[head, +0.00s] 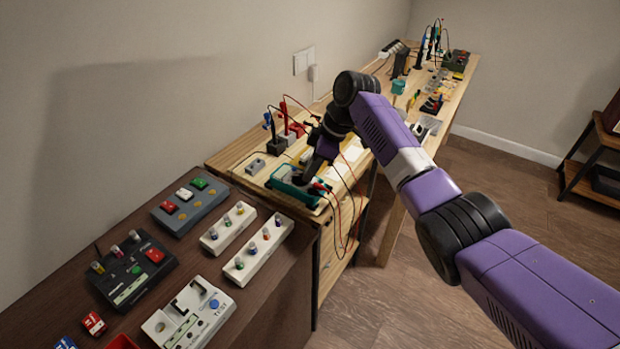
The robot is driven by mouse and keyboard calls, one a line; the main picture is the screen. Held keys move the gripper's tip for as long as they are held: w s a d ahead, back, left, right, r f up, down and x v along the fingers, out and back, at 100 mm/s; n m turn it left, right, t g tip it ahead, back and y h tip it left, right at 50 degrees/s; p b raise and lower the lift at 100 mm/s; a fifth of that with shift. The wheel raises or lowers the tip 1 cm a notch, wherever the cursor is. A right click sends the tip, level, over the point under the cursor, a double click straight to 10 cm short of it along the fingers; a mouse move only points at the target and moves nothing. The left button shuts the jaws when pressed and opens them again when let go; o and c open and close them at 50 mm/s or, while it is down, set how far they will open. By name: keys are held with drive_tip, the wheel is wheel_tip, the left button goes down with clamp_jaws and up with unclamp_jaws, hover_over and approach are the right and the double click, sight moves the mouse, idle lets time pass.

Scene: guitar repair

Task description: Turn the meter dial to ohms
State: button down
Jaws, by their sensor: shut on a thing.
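The meter (293,187) is a teal-edged box lying near the front left corner of the light wooden bench. Red and black leads plug in at its right end and hang over the bench edge. My gripper (304,180) points down onto the meter's face from above. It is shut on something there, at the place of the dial. The dial itself is hidden behind the gripper, so its setting cannot be read.
A dark brown table (272,274) in front holds pedal-like boxes and white knob strips (258,249). Tools and parts crowd the bench's far end. Open floor lies right.

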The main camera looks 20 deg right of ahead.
drive_tip(key=shift+w+f+n+b, duration=0.1)
drive_tip(key=shift+w+n+b, duration=0.05)
drive_tip(key=shift+n+b, duration=0.45)
drive_tip(key=shift+d+g, duration=0.1)
drive_tip(key=shift+g, duration=0.2)
drive_tip(key=c, duration=1.5)
unclamp_jaws()
drive_tip(key=shift+r, duration=0.2)
drive_tip(key=b+v, duration=0.1)
drive_tip(key=v, duration=0.6)
drive_tip(key=shift+d+r, duration=0.2)
drive_tip(key=shift+r, duration=0.05)
